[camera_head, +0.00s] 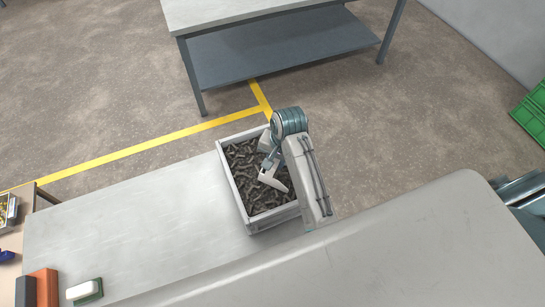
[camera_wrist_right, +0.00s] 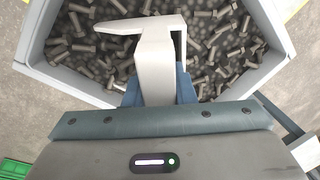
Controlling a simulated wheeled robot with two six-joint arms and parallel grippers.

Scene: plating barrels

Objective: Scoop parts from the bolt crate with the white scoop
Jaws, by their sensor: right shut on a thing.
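The bolt crate (camera_head: 233,187) is a light grey, open box full of dark metal bolts (camera_head: 245,165) and stands on the pale table. My right gripper (camera_head: 268,163) is over the crate and shut on the white scoop (camera_head: 273,181). In the right wrist view the scoop (camera_wrist_right: 153,58) sticks out from between the fingers (camera_wrist_right: 158,90), above the bolts (camera_wrist_right: 215,50). A pointed part of it reaches to the left. I cannot tell whether the scoop touches the bolts or holds any. My left gripper is not in view.
The table (camera_head: 130,220) is clear left of the crate. Orange (camera_head: 45,287) and dark grey (camera_head: 25,291) blocks and a white-and-green item (camera_head: 85,291) lie at its near left. Another table (camera_head: 260,12) stands beyond, and a green crate (camera_head: 535,112) at far right.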

